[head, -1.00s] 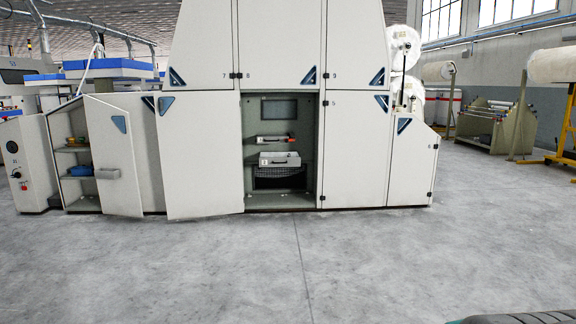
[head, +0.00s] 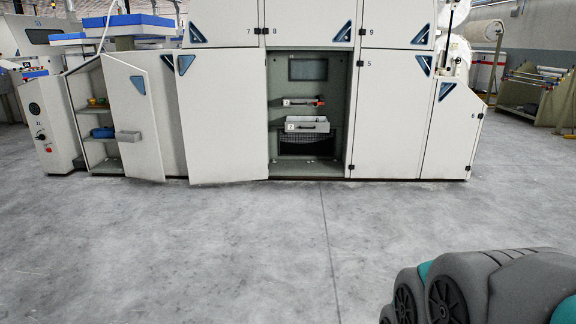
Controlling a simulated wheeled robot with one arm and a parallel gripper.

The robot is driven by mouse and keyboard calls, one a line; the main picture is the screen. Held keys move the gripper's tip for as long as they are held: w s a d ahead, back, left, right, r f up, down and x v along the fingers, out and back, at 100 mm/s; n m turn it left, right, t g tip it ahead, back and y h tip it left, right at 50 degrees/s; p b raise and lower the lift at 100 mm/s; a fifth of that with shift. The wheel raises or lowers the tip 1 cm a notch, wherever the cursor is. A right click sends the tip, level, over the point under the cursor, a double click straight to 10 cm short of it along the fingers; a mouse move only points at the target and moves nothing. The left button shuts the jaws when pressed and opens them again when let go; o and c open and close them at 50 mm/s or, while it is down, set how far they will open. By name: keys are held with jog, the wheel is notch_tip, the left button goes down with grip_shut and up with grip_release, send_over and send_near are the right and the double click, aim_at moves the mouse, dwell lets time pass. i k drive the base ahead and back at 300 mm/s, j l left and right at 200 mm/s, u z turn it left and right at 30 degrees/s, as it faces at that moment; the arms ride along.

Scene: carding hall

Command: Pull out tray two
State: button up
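An open bay in the tall white machine holds two tray-like units, one above the other. The lower one is a light grey tray (head: 307,124) with a dark handle and a small label on its front, and it seems to stick out a little. The upper unit (head: 298,102) is thinner, with a small label at left and a red part at right. The labels are too small to read, so I cannot tell which is tray two. My gripper is not in view. A grey and teal part of my arm fills the lower right corner, well apart from the bay.
A white door (head: 222,118) stands open left of the bay. Further left, a shelf cabinet (head: 92,134) also has its door (head: 134,115) open, with a small grey bin on it. The grey concrete floor (head: 200,250) before the machine is clear.

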aim_at(293, 124)
jog(key=i, duration=3.1)
jog(key=i+j+z, duration=0.1)
jog(key=i, duration=1.45)
